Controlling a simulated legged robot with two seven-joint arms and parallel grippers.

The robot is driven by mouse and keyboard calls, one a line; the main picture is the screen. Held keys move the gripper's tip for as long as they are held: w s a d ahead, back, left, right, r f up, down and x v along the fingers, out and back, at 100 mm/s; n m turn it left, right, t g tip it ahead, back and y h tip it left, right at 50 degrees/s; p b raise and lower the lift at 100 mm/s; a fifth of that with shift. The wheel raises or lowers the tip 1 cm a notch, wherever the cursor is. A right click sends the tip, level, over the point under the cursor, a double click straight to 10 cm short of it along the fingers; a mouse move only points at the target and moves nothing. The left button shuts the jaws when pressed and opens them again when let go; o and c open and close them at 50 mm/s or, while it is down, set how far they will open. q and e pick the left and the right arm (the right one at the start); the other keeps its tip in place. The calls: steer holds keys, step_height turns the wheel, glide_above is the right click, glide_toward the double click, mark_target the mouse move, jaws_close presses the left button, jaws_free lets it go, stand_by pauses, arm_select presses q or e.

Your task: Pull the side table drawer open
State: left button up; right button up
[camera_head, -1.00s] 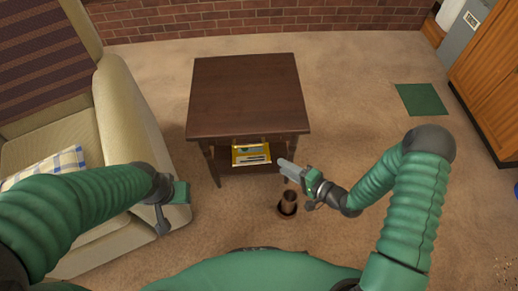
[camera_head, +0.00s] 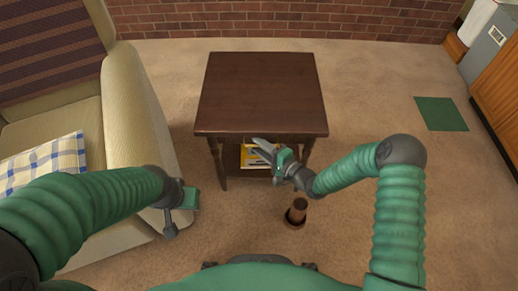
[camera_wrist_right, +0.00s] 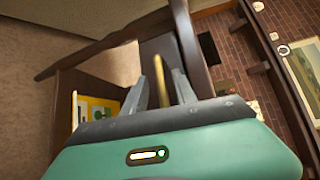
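The dark brown wooden side table (camera_head: 262,90) stands ahead, seen from above. Its drawer front is mostly hidden under the overhanging top. My right gripper (camera_head: 252,146) is just in front of and below the table's front edge, its fingers spread apart. In the right wrist view its grey fingers (camera_wrist_right: 148,82) point at the dark wood, with a thin gold bar (camera_wrist_right: 181,86) close by them. I cannot tell whether they touch this bar or whether it is the drawer handle. My left gripper (camera_head: 180,204) hangs beside the armchair, away from the table; its finger state is unclear.
A yellow book or magazine (camera_head: 250,158) lies on the table's lower shelf. A cream armchair (camera_head: 140,110) stands close on the left. A brown cup-like object (camera_head: 297,212) stands on the floor below my right gripper. Open carpet lies right of the table.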

steer(key=shift+w, duration=0.15)
steer(key=c, duration=0.7)
jaws_close()
steer(key=shift+f, duration=0.1)
stand_by(0.6)
